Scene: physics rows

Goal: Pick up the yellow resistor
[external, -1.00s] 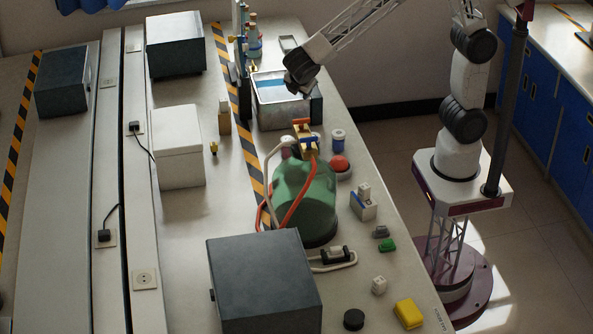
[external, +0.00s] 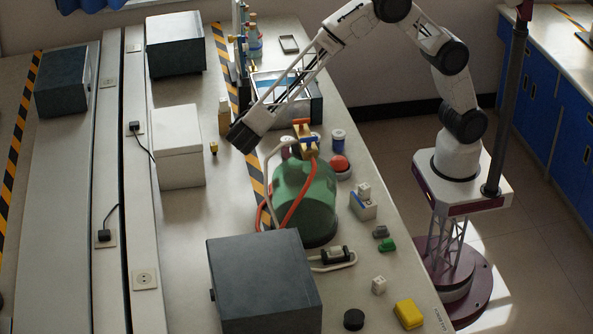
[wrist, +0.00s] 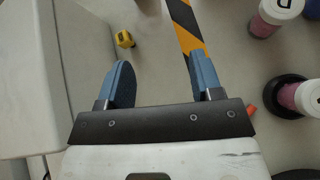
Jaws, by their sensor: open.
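A small yellow piece with a dark end (external: 214,148), seemingly the yellow resistor, lies on the bench beside the white box. It also shows in the wrist view (wrist: 125,39), beyond the fingertips and left of the gap between them. My gripper (external: 240,142) hangs above the bench, to the right of the yellow piece and apart from it. In the wrist view my gripper (wrist: 162,80) has its two blue fingers wide apart, with only bare bench and some striped tape between them.
The white box (external: 178,146) stands close left of the yellow piece. A metal bath (external: 300,112) and a green gas cylinder (external: 303,200) with hoses stand to the right. Black-yellow tape (wrist: 184,25) crosses the bench. Pink-filled jars (wrist: 275,14) stand at right in the wrist view.

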